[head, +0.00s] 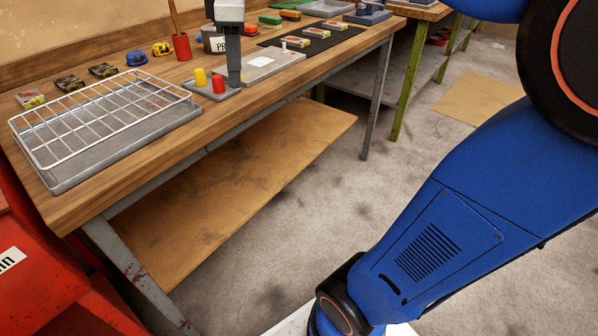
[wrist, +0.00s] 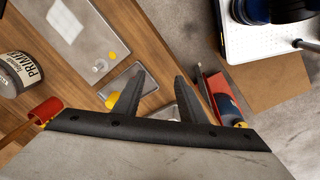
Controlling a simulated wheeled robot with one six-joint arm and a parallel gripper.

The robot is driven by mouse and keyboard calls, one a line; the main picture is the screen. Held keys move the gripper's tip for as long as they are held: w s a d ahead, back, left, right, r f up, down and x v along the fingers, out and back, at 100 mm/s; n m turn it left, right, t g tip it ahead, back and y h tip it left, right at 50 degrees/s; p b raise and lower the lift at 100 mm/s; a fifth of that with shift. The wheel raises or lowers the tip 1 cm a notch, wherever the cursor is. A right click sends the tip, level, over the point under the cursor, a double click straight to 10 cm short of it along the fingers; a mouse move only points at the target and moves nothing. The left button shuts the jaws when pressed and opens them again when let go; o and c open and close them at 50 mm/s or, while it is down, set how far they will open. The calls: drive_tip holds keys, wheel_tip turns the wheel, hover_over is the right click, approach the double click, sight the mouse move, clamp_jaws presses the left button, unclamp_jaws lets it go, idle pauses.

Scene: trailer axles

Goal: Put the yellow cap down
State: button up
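My gripper (head: 234,68) hangs over the workbench, fingers down. In the wrist view its two fingers (wrist: 158,96) stand apart with nothing visible between them. A yellow cylindrical cap (head: 200,76) stands on a small grey plate (head: 228,92), left of the gripper in the head view. In the wrist view a yellow piece (wrist: 110,101) shows beside the left finger, partly hidden. A red cylinder (head: 218,85) stands close to the yellow one. A small yellow disc (wrist: 112,55) lies near the edge of a larger grey plate (wrist: 60,55); I cannot tell whether it is another cap.
A white wire rack (head: 100,115) in a grey tray fills the bench's left end. A red cup (head: 181,46) and a primer can (wrist: 18,72) stand behind the gripper. A black mat (head: 320,42) lies farther right.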

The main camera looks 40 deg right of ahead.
drive_tip(key=s+d+f+m+t, duration=0.2)
drive_tip(key=s+f+m, duration=1)
drive_tip(key=s+f, duration=0.7)
drive_tip(key=shift+d+f+m+t, duration=0.3)
drive_tip(key=shift+d+f+t, duration=0.15)
drive_tip(key=shift+f, duration=0.4)
